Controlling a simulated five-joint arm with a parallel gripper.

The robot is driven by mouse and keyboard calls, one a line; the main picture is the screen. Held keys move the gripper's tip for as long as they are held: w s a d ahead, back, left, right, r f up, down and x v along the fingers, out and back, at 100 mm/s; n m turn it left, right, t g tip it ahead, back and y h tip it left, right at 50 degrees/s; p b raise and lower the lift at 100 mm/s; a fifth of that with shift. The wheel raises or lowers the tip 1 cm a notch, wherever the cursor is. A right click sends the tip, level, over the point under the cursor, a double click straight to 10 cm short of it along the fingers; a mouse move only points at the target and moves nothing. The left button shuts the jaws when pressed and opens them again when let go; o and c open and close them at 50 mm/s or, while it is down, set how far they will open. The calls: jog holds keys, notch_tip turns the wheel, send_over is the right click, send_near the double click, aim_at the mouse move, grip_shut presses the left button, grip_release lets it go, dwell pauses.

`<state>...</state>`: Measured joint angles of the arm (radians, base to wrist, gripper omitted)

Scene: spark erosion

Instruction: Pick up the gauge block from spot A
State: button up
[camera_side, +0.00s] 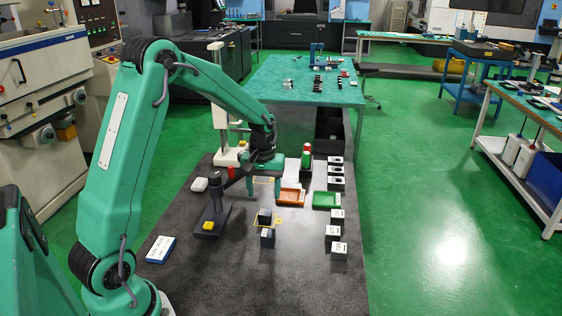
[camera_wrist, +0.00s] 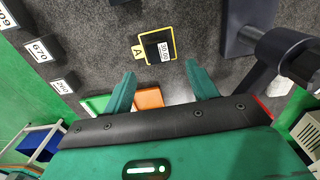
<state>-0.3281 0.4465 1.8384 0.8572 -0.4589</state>
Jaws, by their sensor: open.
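The gauge block (camera_wrist: 157,44) is a dark block with a white label at one side. In the wrist view it sits inside the yellow outline of spot A (camera_wrist: 137,51). In the side view the block (camera_side: 264,215) stands low on the dark bench, nearer the camera than my gripper (camera_side: 266,172). My gripper is open and empty above the bench. In the wrist view its two green fingers (camera_wrist: 160,68) are spread apart, and the block lies beyond their tips, roughly in line with the gap. Nothing touches the block.
A dark stand with a post (camera_side: 212,218) is left of the block and shows large in the wrist view (camera_wrist: 243,30). Labelled blocks (camera_side: 333,232) line the right side. An orange tray (camera_side: 291,197) and a green tray (camera_side: 326,200) lie behind.

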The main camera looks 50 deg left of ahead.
aim_at(265, 212)
jog(key=shift+d+f, duration=0.2)
jog(key=shift+f, duration=3.7)
jog(key=shift+r, duration=0.1)
jog(key=c, duration=1.3)
